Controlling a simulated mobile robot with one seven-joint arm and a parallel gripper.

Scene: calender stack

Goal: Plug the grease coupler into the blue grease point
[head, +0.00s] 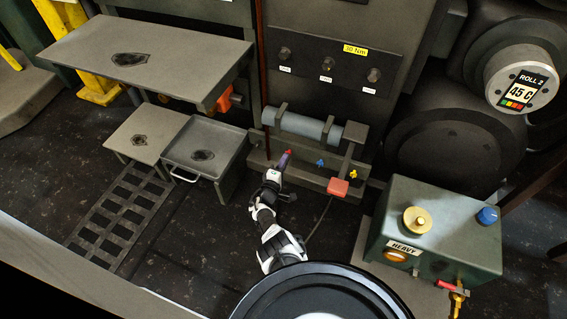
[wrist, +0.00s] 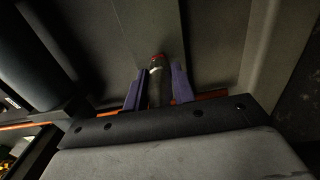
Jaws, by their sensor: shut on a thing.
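My gripper (head: 285,160) is low at the machine's front ledge. In the wrist view its two purple fingers (wrist: 158,88) are shut on a dark cylindrical piece, the grease coupler (wrist: 157,92), with a pale band near its far end. A red tip (wrist: 158,57) shows just beyond the band; I cannot tell whether it belongs to the coupler or to a red point behind it. The blue grease point (head: 320,162) is on the ledge, a short way right of my gripper and apart from it. It is not seen in the wrist view.
A yellow point (head: 353,174) stands right of the blue one. A red pedal-like block (head: 338,187) juts out in front, below them. A grey roller (head: 301,124) lies above the ledge. A tray table (head: 233,150) is at left; a green HEAVY box (head: 440,225) is at right.

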